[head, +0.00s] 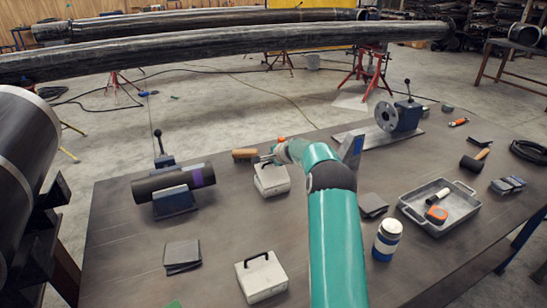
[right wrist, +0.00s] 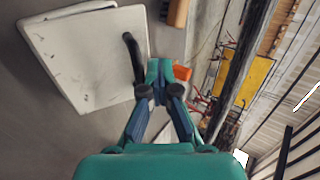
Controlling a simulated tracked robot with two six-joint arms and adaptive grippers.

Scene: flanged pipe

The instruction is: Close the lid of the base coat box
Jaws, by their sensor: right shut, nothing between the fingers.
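In the head view the right gripper (head: 268,158) is at the box's far side. A second white box (head: 262,279) with a black handle stands nearer. I cannot read which is base coat. My left gripper is out of view.
A dark pipe piece (head: 173,184) rests on a support to the left. A wooden-handled tool (head: 244,154) lies beyond the box. A white jar (head: 387,240) and a metal tray (head: 440,222) stand to the right. The table between the two boxes is clear.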

